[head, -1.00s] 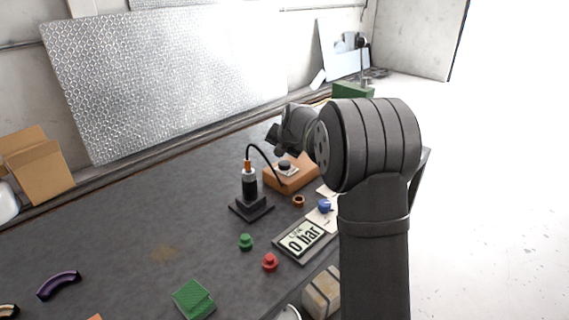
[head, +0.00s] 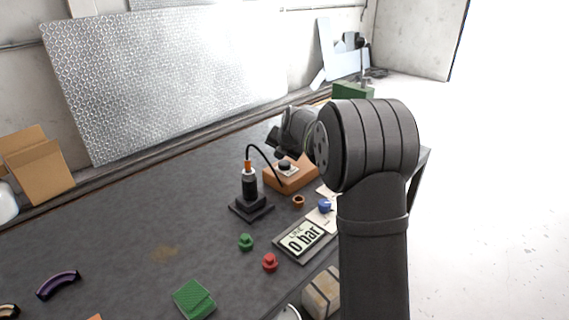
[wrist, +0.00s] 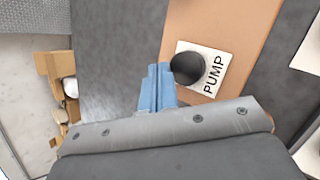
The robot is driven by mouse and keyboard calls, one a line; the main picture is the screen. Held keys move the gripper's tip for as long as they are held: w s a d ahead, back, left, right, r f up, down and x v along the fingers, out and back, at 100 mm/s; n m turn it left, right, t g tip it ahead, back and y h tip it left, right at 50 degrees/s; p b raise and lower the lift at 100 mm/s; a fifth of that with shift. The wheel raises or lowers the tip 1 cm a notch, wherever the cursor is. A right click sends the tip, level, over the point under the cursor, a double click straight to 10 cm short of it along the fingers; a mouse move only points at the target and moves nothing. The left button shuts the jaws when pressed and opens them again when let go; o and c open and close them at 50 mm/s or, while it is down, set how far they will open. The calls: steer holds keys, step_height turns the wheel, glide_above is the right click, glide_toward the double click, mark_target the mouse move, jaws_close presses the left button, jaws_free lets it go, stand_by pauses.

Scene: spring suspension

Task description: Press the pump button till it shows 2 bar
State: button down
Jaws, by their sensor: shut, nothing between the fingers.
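The pump box (head: 299,180) is an orange-brown block on the table, with a hose running to a black cylinder on a stand (head: 249,191). On its top is a black round pump button (wrist: 187,68) on a white plate marked PUMP; the button also shows in the head view (head: 285,165). The display (head: 301,239) reads 0 bar. My gripper (wrist: 157,88) has its blue fingers together with nothing between them. In the wrist view the fingertips appear just left of the button. Their height above the box cannot be told. In the head view the fingertips are hidden.
A green block (head: 193,299) and a purple curved piece (head: 58,284) lie at the front left. The table's left middle is clear.

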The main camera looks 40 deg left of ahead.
mark_target(280, 163)
steer(key=shift+f, duration=0.6)
stand_by(0.8)
steer(key=shift+r, duration=1.45)
steer(key=shift+r, duration=2.55)
steer(key=shift+f, duration=0.15)
steer(key=shift+r, duration=1.85)
